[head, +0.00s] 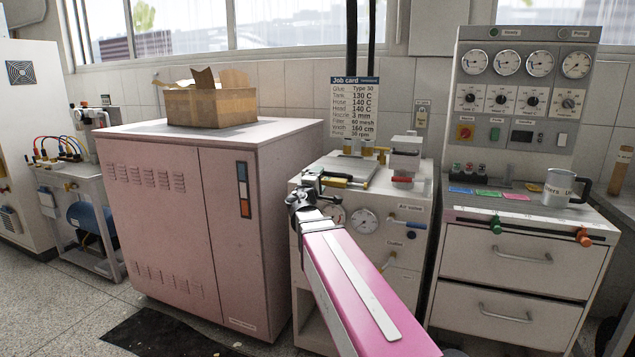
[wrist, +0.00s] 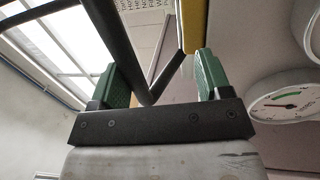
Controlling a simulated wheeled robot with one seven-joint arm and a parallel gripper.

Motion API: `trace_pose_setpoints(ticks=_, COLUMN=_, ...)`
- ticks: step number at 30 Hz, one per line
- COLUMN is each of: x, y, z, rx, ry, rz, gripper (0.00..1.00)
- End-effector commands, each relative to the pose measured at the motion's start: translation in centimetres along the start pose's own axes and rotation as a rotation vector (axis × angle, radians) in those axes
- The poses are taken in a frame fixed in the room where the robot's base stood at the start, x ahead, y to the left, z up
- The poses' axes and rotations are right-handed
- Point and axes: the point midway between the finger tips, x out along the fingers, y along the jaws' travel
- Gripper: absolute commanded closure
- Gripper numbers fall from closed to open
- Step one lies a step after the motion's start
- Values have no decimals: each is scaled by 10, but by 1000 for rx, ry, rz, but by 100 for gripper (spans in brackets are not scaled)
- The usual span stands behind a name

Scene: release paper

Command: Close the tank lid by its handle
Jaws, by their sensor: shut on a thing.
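The tank unit is a low white cabinet (head: 400,235) with round gauges, in the middle of the head view. A flat grey plate with dark edges, apparently the lid (head: 350,165), is on its top; its angle is hard to tell. My gripper (head: 318,181) is at the front left of this plate, beside a yellow bar. In the wrist view my gripper's green fingers (wrist: 165,78) stand on both sides of a bent black bar, apparently the handle (wrist: 145,92), and are shut on it. A yellow strip (wrist: 189,25) shows by the right finger. The exact contact is partly hidden.
A pink-white cabinet (head: 160,210) with an open cardboard box (head: 210,103) stands close on the left. A control console with drawers (head: 510,265) and a grey mug (head: 562,188) stands on the right. A job card (head: 354,107) hangs behind the tank unit.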

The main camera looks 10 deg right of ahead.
Motion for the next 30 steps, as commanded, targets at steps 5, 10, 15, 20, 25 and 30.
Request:
trace_pose_setpoints(ticks=5, x=0, y=-2, z=-2, rx=3, ry=5, rz=-7, gripper=51)
trace_pose_setpoints(ticks=10, x=-9, y=-2, z=-1, rx=3, ry=9, rz=-8, gripper=51)
trace_pose_setpoints(ticks=15, x=-36, y=-1, z=2, rx=2, ry=9, rz=-7, gripper=71)
trace_pose_setpoints(ticks=20, x=-66, y=0, z=2, rx=2, ry=5, rz=-3, gripper=71)
trace_pose_setpoints(ticks=25, x=-91, y=0, z=3, rx=1, ry=1, rz=-1, gripper=71)
trace_pose_setpoints(ticks=30, x=-103, y=0, z=2, rx=0, ry=-2, rz=0, gripper=71)
